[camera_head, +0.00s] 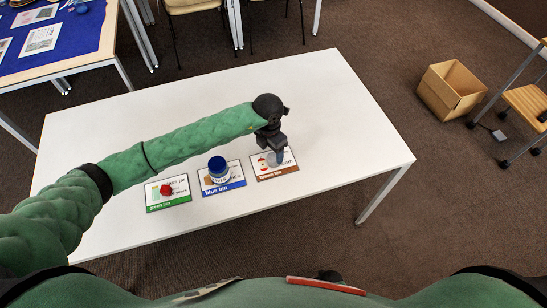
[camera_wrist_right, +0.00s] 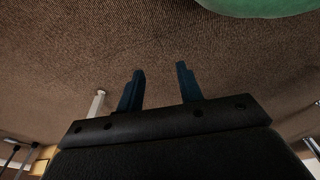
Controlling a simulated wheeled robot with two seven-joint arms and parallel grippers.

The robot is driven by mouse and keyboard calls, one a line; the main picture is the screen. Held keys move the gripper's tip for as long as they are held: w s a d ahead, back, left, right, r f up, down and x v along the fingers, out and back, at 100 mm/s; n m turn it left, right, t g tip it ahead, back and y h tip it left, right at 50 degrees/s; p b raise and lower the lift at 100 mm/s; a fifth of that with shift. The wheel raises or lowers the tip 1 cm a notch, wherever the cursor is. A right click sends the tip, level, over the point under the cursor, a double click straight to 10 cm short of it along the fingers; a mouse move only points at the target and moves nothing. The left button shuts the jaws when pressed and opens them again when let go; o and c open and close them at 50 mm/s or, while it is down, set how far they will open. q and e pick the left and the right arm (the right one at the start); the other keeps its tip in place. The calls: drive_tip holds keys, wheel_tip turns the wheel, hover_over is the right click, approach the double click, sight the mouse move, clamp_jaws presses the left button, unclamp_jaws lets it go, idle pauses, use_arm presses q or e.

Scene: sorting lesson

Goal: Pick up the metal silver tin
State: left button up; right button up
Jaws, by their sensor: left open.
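My left arm reaches in from the left in the head view, and my left gripper (camera_head: 277,158) points down over the brown bin card (camera_head: 284,176). It is open; the view is too small to show whether anything lies between its fingers. I cannot clearly make out a silver tin; a small greyish patch by the fingertips could be finger or object. A blue-lidded container (camera_head: 218,169) with a pale label stands on the blue bin card (camera_head: 236,185), left of the gripper. In the right wrist view, my right gripper (camera_wrist_right: 159,72) is open and empty above brown carpet.
A red object (camera_head: 166,189) rests on the green bin card (camera_head: 154,207). The white table (camera_head: 330,90) is otherwise clear, with free room behind and right. A cardboard box (camera_head: 450,88) sits on the floor at right. A blue-covered table (camera_head: 75,35) stands back left.

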sight(273, 157)
use_arm(q)
drive_tip(key=shift+s+d+f+p, duration=0.15)
drive_tip(key=shift+d+f+p, duration=0.05)
drive_tip(key=shift+f+p, duration=0.65)
drive_tip(key=shift+f, duration=1.15)
use_arm(e)
drive_tip(key=shift+s+d+f, duration=0.35)
drive_tip(key=shift+s+f, duration=0.05)
drive_tip(key=shift+f, duration=0.35)
drive_tip(key=shift+s+d+f, duration=0.35)
drive_tip(key=shift+s+f, duration=0.05)
drive_tip(key=shift+f, duration=0.3)
drive_tip(key=shift+s+d+f, duration=0.35)
drive_tip(key=shift+s+f, duration=0.05)
drive_tip(key=shift+f, duration=0.35)
use_arm(q)
drive_tip(key=c, duration=1)
drive_tip(key=shift+c, duration=0.3)
use_arm(e)
drive_tip(key=shift+d, duration=0.1)
drive_tip(key=shift+s, duration=0.1)
use_arm(q)
drive_tip(key=shift+r, duration=0.2)
use_arm(e)
drive_tip(key=shift+f, duration=0.1)
